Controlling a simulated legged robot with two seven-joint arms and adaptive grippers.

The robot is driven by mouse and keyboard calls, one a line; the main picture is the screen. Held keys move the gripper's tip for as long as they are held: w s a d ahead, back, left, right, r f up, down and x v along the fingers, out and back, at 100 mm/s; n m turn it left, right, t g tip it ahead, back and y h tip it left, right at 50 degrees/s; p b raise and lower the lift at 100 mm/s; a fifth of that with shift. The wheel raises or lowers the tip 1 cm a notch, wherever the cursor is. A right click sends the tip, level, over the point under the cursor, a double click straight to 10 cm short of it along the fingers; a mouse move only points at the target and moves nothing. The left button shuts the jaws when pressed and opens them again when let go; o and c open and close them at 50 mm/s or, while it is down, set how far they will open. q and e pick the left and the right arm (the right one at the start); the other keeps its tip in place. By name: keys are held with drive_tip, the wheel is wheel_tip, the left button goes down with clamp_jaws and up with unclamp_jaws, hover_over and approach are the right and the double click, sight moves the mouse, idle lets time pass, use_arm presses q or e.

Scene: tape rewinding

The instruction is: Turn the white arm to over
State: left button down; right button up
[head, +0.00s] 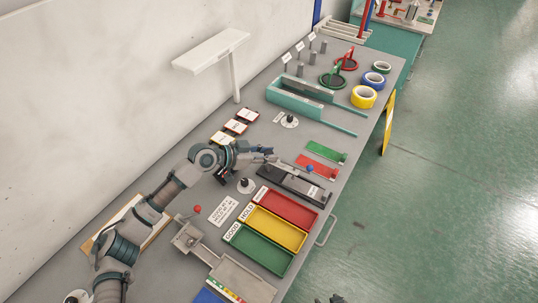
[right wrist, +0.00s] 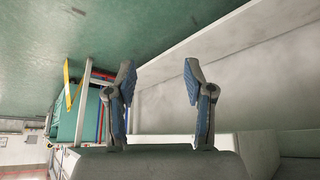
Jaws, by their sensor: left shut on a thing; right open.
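My left gripper (head: 270,156) is shut at the device's far left end. It seems to hold the pale end of the white arm, but the fingers hide most of it and its direction cannot be read.
Red (head: 286,208), yellow and green trays lie in front of the device. Behind it are a teal holder (head: 302,98), tape rolls (head: 364,97) and a white post with a shelf (head: 211,50). A round base with a black knob (head: 246,186) stands close to my left arm.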

use_arm(q)
drive_tip(key=shift+f+m+g+b, duration=0.3)
drive_tip(key=shift+f+g+b, duration=0.15)
drive_tip(key=shift+b, duration=0.35)
drive_tip(key=shift+r, duration=0.1)
use_arm(e)
drive_tip(key=w+a+r+t+y, duration=0.1)
drive_tip(key=w+a+r+t, duration=0.1)
drive_tip(key=w, duration=0.4)
drive_tip(key=shift+w+a+r+t, duration=0.2)
drive_tip(key=shift+w+r+t, duration=0.25)
drive_tip(key=shift+t, duration=0.75)
use_arm(q)
drive_tip(key=c, duration=1.2)
unclamp_jaws()
drive_tip(key=shift+o, duration=0.2)
drive_tip(key=shift+w, duration=0.1)
use_arm(e)
drive_tip(key=shift+w+f, duration=0.1)
